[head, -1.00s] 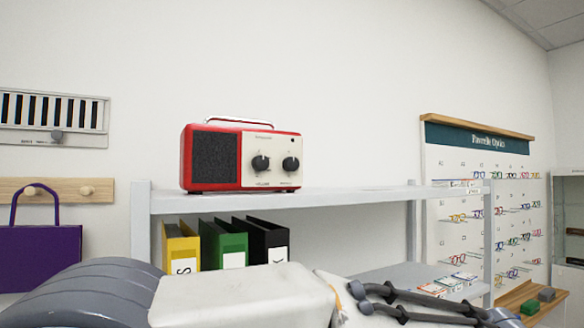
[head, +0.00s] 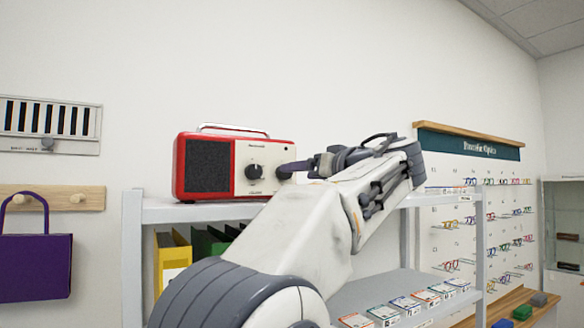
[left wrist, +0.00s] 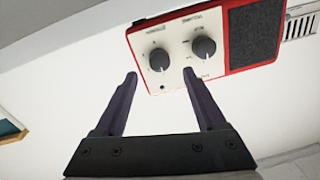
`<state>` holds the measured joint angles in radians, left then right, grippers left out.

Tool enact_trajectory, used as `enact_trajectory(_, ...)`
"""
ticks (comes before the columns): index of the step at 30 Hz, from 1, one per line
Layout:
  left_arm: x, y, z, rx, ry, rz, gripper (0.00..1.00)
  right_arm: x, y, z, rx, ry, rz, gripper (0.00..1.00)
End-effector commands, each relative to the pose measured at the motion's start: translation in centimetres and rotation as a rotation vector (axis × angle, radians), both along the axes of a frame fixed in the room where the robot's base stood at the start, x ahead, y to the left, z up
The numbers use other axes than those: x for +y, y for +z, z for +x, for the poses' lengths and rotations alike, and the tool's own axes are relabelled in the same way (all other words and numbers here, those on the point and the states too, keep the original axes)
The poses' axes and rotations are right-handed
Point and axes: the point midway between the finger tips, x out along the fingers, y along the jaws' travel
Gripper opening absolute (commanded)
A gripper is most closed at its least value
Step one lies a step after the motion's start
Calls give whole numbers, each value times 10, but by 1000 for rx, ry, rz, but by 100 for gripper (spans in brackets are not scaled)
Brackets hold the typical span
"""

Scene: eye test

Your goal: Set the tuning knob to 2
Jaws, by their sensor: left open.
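The red radio (head: 207,168) stands on the top shelf, with a cream front panel bearing two dark knobs. The left knob (head: 255,172) is clear in the head view; it appears on the right in the upside-down left wrist view (left wrist: 204,48). The other knob, the tuning knob (head: 284,173), is partly covered by my gripper; it shows whole in the left wrist view (left wrist: 158,60). Its setting is too small to read. My left gripper (left wrist: 160,73) is open and empty, its fingertips on either side of the tuning knob, seemingly just short of it. My right gripper is out of view.
The grey shelf (head: 160,212) holds yellow, green and black binders below the radio, and several small cards lie on its lower board. A purple bag (head: 38,268) hangs at left. An eyeglasses display board (head: 450,200) stands at right.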

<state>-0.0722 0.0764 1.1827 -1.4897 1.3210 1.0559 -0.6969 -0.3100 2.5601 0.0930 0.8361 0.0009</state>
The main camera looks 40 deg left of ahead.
Motion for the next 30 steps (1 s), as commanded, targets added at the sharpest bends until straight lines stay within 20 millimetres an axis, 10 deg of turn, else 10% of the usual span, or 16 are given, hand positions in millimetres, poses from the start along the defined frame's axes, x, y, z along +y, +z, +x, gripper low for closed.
enact_trajectory(9,44,2,16,3,0,0,73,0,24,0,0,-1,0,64)
enact_trajectory(20,50,-1,18,2,-3,-1,73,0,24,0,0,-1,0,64)
enact_trajectory(26,49,-1,18,2,-3,-1,4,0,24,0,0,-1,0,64)
enact_trajectory(30,49,-1,18,3,-3,0,0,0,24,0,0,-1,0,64)
